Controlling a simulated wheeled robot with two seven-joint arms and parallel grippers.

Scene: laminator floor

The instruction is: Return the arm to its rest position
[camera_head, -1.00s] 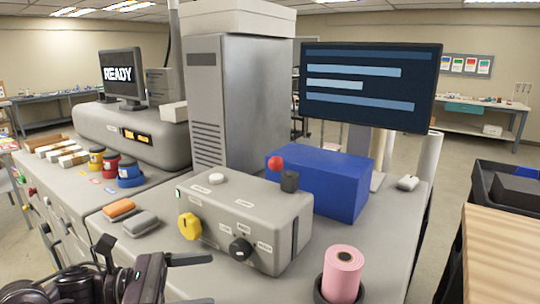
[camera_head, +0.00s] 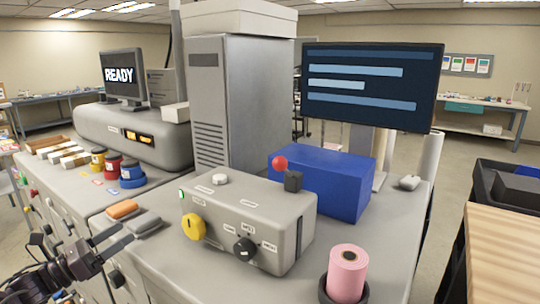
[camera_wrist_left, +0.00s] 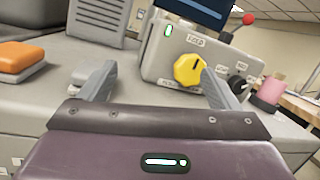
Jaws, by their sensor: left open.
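My left gripper (camera_head: 112,243) is at the lower left of the head view, beside the front edge of the grey counter. It is open, and nothing sits between its fingers. In the left wrist view its two fingers (camera_wrist_left: 160,88) stand apart, pointing toward the control box (camera_wrist_left: 165,65) with the yellow knob (camera_wrist_left: 188,70). The control box also shows in the head view (camera_head: 280,215), with the yellow knob (camera_head: 193,226) and a black knob (camera_head: 245,248) on its front. My right gripper is not in view.
An orange block (camera_head: 123,209) and a grey block (camera_head: 144,223) lie on the counter close to the left gripper. A red-topped lever (camera_head: 280,163), a blue box (camera_head: 325,182) and a pink roll (camera_head: 346,272) stand farther right. A wooden-topped table (camera_head: 505,245) is at the right.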

